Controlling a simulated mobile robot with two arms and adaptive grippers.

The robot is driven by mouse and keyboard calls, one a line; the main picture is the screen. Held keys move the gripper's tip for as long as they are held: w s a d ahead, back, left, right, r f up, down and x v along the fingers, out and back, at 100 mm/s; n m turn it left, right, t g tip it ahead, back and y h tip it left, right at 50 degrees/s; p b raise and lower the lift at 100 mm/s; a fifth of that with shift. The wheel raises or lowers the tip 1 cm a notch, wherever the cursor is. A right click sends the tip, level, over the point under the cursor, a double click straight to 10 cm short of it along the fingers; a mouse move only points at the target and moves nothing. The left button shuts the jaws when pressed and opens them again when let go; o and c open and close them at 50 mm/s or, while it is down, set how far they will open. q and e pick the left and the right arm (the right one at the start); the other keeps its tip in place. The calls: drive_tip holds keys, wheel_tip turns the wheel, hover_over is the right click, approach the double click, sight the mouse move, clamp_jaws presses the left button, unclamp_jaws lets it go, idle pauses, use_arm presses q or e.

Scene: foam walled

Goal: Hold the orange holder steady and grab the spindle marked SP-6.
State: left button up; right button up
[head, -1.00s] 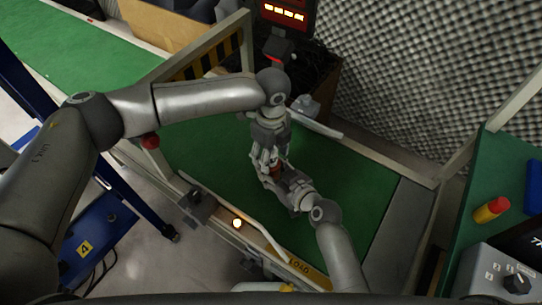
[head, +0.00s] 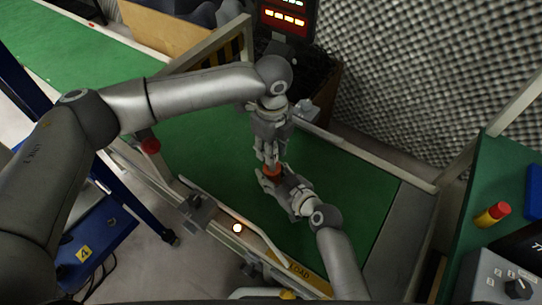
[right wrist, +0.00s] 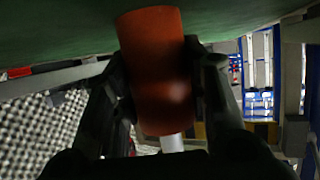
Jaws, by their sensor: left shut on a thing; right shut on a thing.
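The orange holder (head: 272,171) is a short cylinder over the green belt. My right gripper (head: 269,177) is shut on it from the lower right; the right wrist view shows the holder (right wrist: 156,70) between the two dark fingers. A pale grey rod (right wrist: 173,143), seemingly the spindle, shows at the holder's end in that view. My left gripper (head: 268,157) points down just above the holder, its fingers shut around the spindle's upper part, which they mostly hide. I cannot read any SP-6 mark. I cannot tell how deep the spindle sits in the holder.
The green belt (head: 345,195) around the grippers is mostly clear. Light rails (head: 255,225) border it in front. A grey foam wall (head: 420,90) rises behind.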

use_arm(q)
wheel_tip(320, 180, up, 6)
drive_tip(key=shift+r, duration=0.1)
use_arm(e)
drive_tip(key=shift+s, duration=0.1)
drive_tip(key=o, duration=1.2)
drive_tip(key=shift+c, duration=0.2)
use_arm(q)
clamp_jaws()
use_arm(e)
drive_tip(key=v, duration=1.2)
drive_tip(key=shift+f, duration=0.1)
